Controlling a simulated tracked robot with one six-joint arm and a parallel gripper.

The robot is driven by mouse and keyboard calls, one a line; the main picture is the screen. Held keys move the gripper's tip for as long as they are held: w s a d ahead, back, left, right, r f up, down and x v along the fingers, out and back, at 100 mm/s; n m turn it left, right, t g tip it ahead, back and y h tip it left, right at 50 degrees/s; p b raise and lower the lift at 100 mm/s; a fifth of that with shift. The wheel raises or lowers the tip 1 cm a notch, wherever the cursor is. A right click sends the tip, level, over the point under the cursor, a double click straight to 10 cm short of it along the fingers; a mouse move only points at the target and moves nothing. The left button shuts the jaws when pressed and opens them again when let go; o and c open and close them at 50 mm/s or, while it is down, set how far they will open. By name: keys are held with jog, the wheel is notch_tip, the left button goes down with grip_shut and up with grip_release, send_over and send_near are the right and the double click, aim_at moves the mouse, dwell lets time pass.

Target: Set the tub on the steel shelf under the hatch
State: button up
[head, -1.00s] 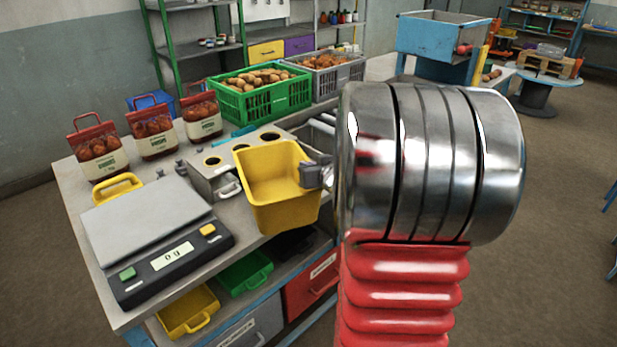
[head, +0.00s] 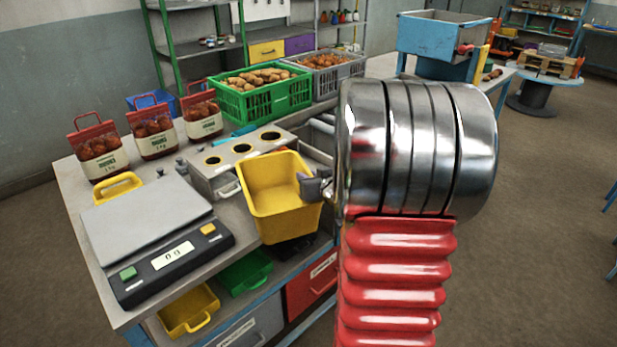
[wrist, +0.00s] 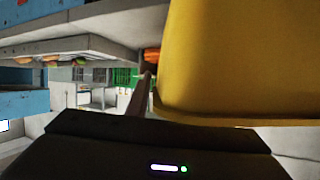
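The yellow tub (head: 280,195) is in the middle of the head view, in front of the bench edge, upright or slightly tilted, and looks empty. My gripper (head: 314,188) is at its right side and appears shut on its rim; the fingertips are partly hidden by the tub and my wrist. In the wrist view the tub (wrist: 235,60) fills the upper right, close to the camera. I cannot pick out with certainty a steel shelf under a hatch. A blue hopper-like box (head: 437,38) stands at the back right.
The bench (head: 85,205) holds a scale (head: 150,225) reading 0 g, a grey block with round holes (head: 215,180), several labelled sacks (head: 152,135), a green crate (head: 262,108) and a grey crate (head: 345,75). Bins (head: 243,272) sit below. Floor at right is open.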

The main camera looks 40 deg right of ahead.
jog(key=shift+r, duration=0.15)
jog(key=shift+s+a+r, duration=0.15)
jog(key=shift+s+r, duration=0.05)
jog(key=shift+s, duration=0.3)
jog(key=v, duration=1.1)
jog(key=shift+w, duration=0.1)
dwell(0.5)
jog(key=shift+w+a+r, duration=0.15)
jog(key=shift+r, duration=0.05)
jog(key=shift+g+h, duration=0.8)
jog(key=shift+h, duration=0.1)
jog(key=a+r, duration=0.1)
jog(key=w+a+r, duration=0.1)
jog(key=a+r, duration=0.1)
jog(key=shift+w+a, duration=0.1)
jog(key=shift+a, duration=0.2)
jog(key=s+a+n+g+y, duration=0.1)
jog(key=s+a, duration=0.3)
jog(key=a, duration=0.5)
jog(key=s+a+f+n+g+y, duration=0.1)
jog(key=s+a+n+g+y, duration=0.1)
jog(key=a, duration=0.8)
jog(key=s+a+n+g+y, duration=0.1)
jog(key=s+a+g+y, duration=0.1)
jog(key=s+a, duration=0.5)
jog(key=a+y, duration=0.1)
jog(key=a, duration=0.2)
jog(key=shift+n+g, duration=0.3)
jog(key=shift+n, duration=0.1)
